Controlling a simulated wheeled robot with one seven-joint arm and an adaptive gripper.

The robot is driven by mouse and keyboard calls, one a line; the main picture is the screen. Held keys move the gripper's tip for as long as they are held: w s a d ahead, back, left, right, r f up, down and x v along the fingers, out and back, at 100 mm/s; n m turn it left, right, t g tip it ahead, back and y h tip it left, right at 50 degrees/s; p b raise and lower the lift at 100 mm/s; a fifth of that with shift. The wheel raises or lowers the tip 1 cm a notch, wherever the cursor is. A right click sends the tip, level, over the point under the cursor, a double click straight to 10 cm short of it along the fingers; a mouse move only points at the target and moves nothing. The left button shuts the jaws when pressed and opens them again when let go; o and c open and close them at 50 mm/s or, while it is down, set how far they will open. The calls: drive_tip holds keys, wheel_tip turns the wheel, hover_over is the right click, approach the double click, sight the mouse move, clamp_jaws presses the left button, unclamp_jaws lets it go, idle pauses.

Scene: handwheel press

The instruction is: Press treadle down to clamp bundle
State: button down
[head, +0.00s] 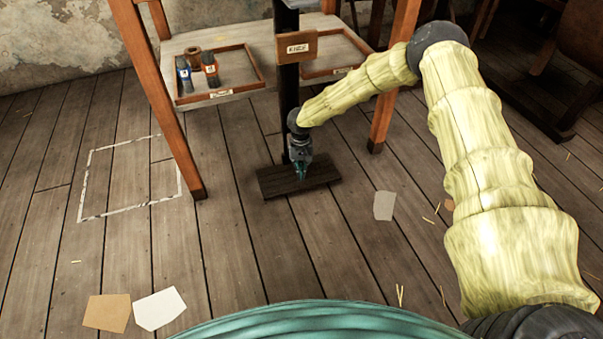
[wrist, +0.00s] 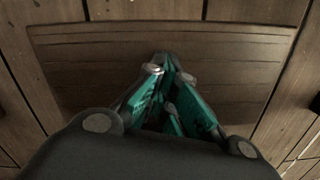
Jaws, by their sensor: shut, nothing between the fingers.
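The treadle (head: 317,184) is a dark wooden board low over the plank floor, at the foot of a black post (head: 287,95) between the wooden legs. In the wrist view the treadle (wrist: 90,70) fills most of the picture behind the fingers. My gripper (head: 300,173) points down over the middle of the treadle, its teal fingers shut and empty; its tips show in the wrist view (wrist: 172,65). I cannot tell whether the tips touch the board. No bundle can be made out in these views.
A shelf between the legs holds a wooden tray (head: 240,92) with small bottles (head: 211,68). A wooden leg (head: 165,100) stands left of the treadle. A white taped outline (head: 85,180) and paper scraps (head: 160,309) lie on the floor. The floor in front is mostly clear.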

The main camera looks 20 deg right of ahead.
drive_tip(key=shift+w+d, duration=0.15)
drive_tip(key=shift+w, duration=0.35)
drive_tip(key=shift+r, duration=0.2)
wheel_tip(320, 180, up, 7)
drive_tip(key=shift+w+r, duration=0.15)
drive_tip(key=shift+w, duration=0.25)
drive_tip(key=shift+s, duration=0.1)
idle(0.6)
